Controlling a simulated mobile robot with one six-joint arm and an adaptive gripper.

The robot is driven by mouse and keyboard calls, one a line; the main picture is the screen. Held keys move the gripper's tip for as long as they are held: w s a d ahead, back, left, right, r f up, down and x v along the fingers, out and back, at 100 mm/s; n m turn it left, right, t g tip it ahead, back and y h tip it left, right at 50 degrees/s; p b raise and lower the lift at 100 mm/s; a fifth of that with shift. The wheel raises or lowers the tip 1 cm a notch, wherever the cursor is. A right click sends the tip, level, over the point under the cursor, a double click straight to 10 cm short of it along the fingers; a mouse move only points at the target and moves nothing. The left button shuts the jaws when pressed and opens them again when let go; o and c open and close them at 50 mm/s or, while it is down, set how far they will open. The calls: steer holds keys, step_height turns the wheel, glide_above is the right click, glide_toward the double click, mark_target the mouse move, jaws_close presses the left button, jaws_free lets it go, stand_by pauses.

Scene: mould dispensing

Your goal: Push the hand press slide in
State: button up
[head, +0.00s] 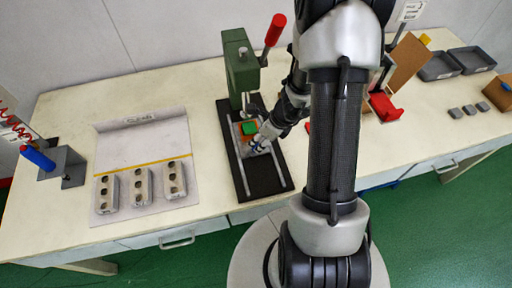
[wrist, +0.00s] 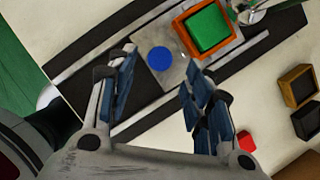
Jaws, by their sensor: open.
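The green hand press (head: 240,68) stands on a black base with two pale rails, its red-handled lever (head: 275,30) raised. The slide is a grey plate (head: 239,136) on those rails, also seen in the wrist view (wrist: 176,72). It carries an orange frame with a green block (head: 249,128) in it, clear in the wrist view (wrist: 209,27), and a blue disc (wrist: 159,59). My gripper (wrist: 160,88) is open, its blue-padded fingers either side of the near end of the plate by the disc. Whether the fingers touch the plate cannot be told.
A grey mat (head: 104,208) with several grey moulds lies left of the press. A blue-handled fixture (head: 62,165) stands at the far left. A red fixture (head: 384,106) and grey trays (head: 438,68) are to the right.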

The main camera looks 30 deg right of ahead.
mark_target(256, 145)
steer(key=b+x, duration=0.2)
steer(key=x, duration=0.3)
steer(key=shift+r, duration=0.1)
jaws_close()
stand_by(0.5)
